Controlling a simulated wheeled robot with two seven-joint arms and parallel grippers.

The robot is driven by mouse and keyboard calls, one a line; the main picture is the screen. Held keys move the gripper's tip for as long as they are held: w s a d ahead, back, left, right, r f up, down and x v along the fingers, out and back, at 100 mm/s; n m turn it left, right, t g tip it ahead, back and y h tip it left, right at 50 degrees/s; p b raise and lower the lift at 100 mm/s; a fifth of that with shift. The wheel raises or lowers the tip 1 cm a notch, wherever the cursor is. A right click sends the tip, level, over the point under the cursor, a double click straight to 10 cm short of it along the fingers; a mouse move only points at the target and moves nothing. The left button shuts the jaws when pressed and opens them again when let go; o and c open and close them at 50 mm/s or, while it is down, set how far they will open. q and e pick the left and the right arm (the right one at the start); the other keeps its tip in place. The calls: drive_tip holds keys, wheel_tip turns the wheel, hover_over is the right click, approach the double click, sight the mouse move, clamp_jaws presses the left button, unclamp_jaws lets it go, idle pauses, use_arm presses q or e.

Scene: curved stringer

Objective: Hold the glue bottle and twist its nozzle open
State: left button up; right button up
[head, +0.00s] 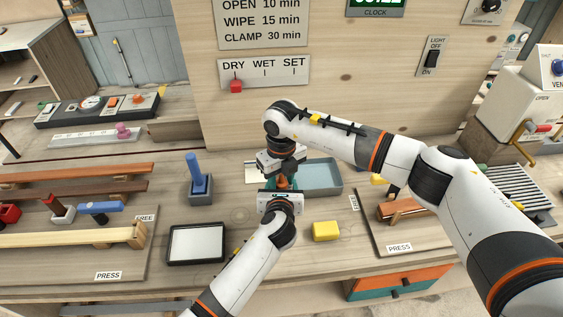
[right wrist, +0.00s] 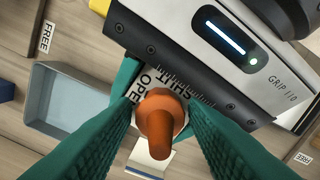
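The glue bottle's orange nozzle (head: 282,183) shows in the head view between my two grippers; the bottle body is mostly hidden. In the right wrist view the nozzle (right wrist: 160,115) points toward the camera, beside a white label (right wrist: 158,84) reading SHUT and OPEN. My left gripper (head: 281,188) comes from below, with teal fingers closed around the bottle under the nozzle. My right gripper (head: 283,174) is above it, pointing down. Its teal fingers (right wrist: 161,108) lie along both sides of the nozzle and appear to touch it near their tips.
A blue-grey tray (head: 322,176) lies right behind the grippers. A blue-handled tool in a holder (head: 199,185) and a dark-framed pad (head: 196,244) are left. A yellow block (head: 326,231) lies right. The slider (head: 236,86) on the wall sign is at DRY.

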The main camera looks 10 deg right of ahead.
drive_tip(key=m, duration=0.3)
drive_tip(key=shift+m, duration=0.4)
wheel_tip(320, 180, up, 12)
drive_tip(key=shift+f, duration=0.15)
wheel_tip(320, 180, down, 12)
drive_tip(key=m, duration=0.5)
drive_tip(key=shift+r, duration=0.2)
drive_tip(key=n, duration=0.5)
drive_tip(key=shift+r, duration=0.1)
drive_tip(key=n, duration=0.5)
drive_tip(key=m, duration=0.4)
drive_tip(key=shift+m, duration=0.4)
drive_tip(key=m, duration=0.5)
drive_tip(key=shift+m, duration=0.3)
wheel_tip(320, 180, up, 12)
